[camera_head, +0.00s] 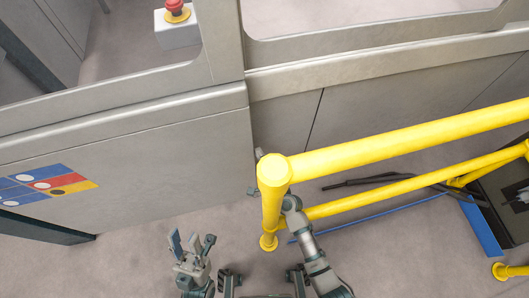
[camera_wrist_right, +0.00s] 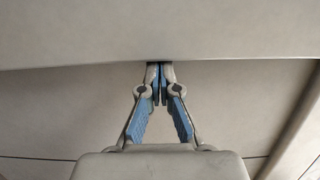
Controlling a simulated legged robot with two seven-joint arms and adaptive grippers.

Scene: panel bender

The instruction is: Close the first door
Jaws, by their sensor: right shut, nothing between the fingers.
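The first door seems to be the grey panel (camera_head: 150,140) at the left of the head view, with a window opening above and a coloured emblem below. Its right edge stands beside the neighbouring grey panel (camera_head: 283,122); I cannot tell how wide any gap is. My left gripper (camera_head: 190,243) is open and empty, low over the floor, apart from the door. My right arm reaches up behind the yellow rail post, which hides most of the right gripper. In the right wrist view, my right gripper (camera_wrist_right: 161,72) is shut and empty, its tips at a pale panel's lower edge (camera_wrist_right: 160,45).
A yellow guard rail (camera_head: 400,137) crosses the right side, its end post (camera_head: 271,200) close to my right arm. A red button on a white box (camera_head: 177,25) shows through the window. Dark items and a blue strip (camera_head: 480,228) lie at the right. Floor near my left gripper is clear.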

